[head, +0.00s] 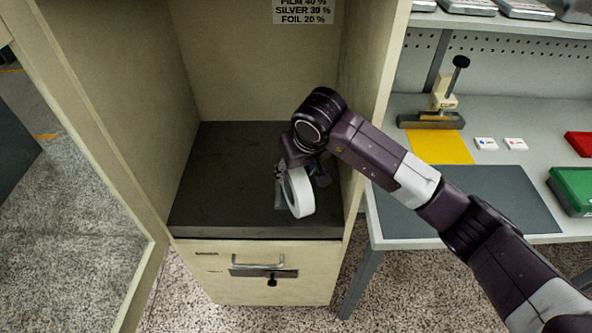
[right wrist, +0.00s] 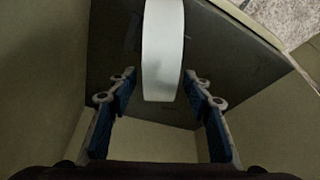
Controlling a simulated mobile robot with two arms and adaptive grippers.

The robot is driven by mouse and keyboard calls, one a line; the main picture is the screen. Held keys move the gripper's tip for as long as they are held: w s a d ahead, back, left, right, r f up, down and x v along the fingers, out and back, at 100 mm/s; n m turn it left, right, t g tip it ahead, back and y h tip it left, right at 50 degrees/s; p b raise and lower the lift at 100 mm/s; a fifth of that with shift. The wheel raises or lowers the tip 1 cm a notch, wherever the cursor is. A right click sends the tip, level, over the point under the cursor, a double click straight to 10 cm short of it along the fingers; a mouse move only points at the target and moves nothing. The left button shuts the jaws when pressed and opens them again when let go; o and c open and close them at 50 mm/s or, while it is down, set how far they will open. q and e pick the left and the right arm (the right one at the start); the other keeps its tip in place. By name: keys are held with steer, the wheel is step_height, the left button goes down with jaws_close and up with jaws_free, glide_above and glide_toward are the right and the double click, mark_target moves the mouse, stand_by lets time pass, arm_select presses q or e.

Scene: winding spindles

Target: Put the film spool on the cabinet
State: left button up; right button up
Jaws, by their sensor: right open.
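The film spool is a white ring (head: 299,193) seen on edge over the dark shelf of the open cabinet (head: 230,200), near its front right. It also shows in the right wrist view as a broad white band (right wrist: 163,50). My right gripper (head: 297,180) reaches down into the cabinet around the spool. In the right wrist view, its blue-padded fingers (right wrist: 159,84) are open, one on each side of the spool, with visible gaps. I cannot tell whether the spool's lower edge touches the shelf. My left gripper is not in view.
The cabinet's side walls stand close around my right arm, and a label (head: 303,10) is on its back. A drawer (head: 262,272) is below the shelf. At right, a workbench (head: 395,195) holds a yellow sheet (head: 440,148), a clamp-like stand (head: 440,105) and a green box (head: 574,190).

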steer(key=shift+r, duration=0.15)
steer(key=b+v, duration=0.1)
steer(key=v, duration=1.1)
steer(key=shift+b, duration=0.3)
steer(key=shift+s, duration=0.1)
